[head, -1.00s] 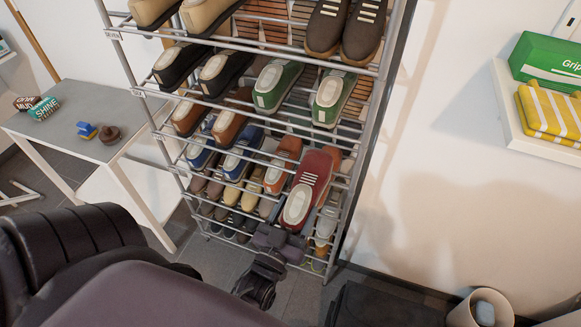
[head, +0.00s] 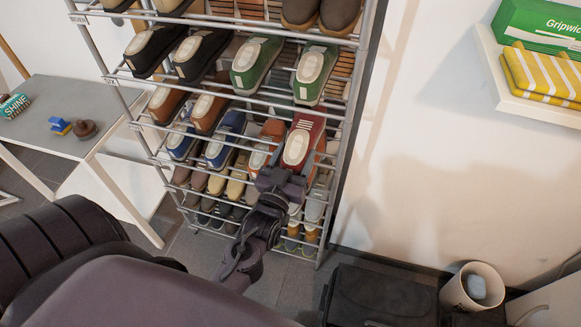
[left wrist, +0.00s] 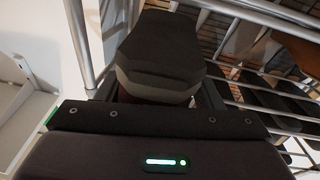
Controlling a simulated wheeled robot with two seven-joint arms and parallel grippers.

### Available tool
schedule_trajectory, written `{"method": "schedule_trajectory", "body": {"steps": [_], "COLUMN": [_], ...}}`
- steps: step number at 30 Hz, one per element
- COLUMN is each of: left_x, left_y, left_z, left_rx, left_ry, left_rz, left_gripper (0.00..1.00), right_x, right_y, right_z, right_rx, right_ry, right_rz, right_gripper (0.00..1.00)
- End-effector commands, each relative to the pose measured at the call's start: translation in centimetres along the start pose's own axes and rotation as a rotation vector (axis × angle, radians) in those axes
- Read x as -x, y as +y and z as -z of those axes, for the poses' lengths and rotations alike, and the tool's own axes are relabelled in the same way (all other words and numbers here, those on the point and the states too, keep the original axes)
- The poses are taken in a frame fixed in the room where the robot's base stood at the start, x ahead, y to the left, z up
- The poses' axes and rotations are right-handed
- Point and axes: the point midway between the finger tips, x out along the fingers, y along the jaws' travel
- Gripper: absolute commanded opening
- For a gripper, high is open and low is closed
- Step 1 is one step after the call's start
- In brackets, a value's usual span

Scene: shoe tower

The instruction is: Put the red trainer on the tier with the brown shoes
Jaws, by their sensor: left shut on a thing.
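The red trainer (head: 303,138) has a pale toe and white laces. My left gripper (head: 280,182) is shut on it and holds it at the right side of the shoe rack, toe toward me. In the left wrist view the trainer's dark sole (left wrist: 160,55) fills the space between the fingers. A pair of brown shoes, one (head: 164,104) beside the other (head: 208,112), stands on the tier below the black and green shoes. The trainer hides that tier's right end, and I cannot tell whether it touches the rack. My right gripper is not in view.
The metal rack (head: 348,140) carries black, green (head: 318,73), blue (head: 223,140) and orange shoes on close tiers. A grey table (head: 60,95) stands left. A wall shelf (head: 540,108) is at right. A black box (head: 380,298) and a bin (head: 473,290) are on the floor.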

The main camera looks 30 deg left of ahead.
Motion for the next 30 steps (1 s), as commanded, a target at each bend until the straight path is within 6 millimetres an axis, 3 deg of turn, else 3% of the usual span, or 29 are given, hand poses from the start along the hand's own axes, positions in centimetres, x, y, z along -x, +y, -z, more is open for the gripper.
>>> {"method": "schedule_trajectory", "body": {"steps": [22,30], "left_x": [-7.6,-9.7], "left_y": [-0.6,-0.9], "left_z": [-0.2,-0.8], "left_rx": [0.0,0.0], "left_ry": [0.006,0.002], "left_rz": [0.0,0.0], "left_gripper": [0.3,0.3], "right_x": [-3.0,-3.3], "right_y": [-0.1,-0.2], "right_z": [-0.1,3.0], "right_rx": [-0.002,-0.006], "right_ry": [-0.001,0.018], "right_rz": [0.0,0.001], "right_gripper": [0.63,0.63]}}
